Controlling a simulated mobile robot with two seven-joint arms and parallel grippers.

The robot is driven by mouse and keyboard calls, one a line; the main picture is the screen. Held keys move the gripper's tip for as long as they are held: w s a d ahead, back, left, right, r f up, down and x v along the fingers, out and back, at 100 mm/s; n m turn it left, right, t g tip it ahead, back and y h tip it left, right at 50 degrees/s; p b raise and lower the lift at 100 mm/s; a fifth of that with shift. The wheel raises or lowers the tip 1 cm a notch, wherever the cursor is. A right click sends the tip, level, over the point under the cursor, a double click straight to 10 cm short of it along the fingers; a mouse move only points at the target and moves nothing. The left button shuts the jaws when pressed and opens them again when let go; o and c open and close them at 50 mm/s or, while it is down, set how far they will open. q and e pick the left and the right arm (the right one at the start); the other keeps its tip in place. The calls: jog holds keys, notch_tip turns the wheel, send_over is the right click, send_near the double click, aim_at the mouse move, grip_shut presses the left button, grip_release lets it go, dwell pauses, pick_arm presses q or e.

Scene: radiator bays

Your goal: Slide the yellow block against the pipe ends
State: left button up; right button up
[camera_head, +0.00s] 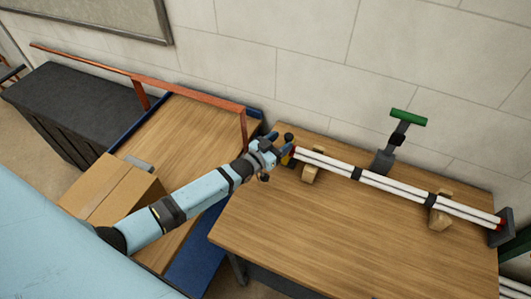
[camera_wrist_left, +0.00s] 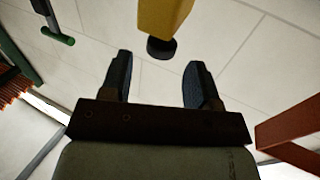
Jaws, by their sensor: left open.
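The yellow block (camera_head: 286,159) stands at the left ends of the white pipes (camera_head: 370,178), mostly hidden behind my left gripper (camera_head: 279,146). I cannot tell whether it touches the red pipe ends (camera_head: 293,153). In the left wrist view the yellow block (camera_wrist_left: 163,16) with a black round knob (camera_wrist_left: 161,48) is at the top, beyond the fingertips. My left gripper (camera_wrist_left: 158,78) is open, with nothing between its blue fingers. My right gripper is not in view.
Wooden supports (camera_head: 312,165) hold the pipes above the wooden table (camera_head: 300,230). A dark end plate (camera_head: 501,236) stands at their right end. A green-handled clamp (camera_head: 408,117) rises behind them. Left are a red rail (camera_head: 180,86) and a cardboard box (camera_head: 110,190). The table front is clear.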

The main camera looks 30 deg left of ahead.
pick_arm(q)
jog(key=v, duration=0.7)
jog(key=shift+s+b, duration=0.4)
jog(key=shift+a, duration=0.1)
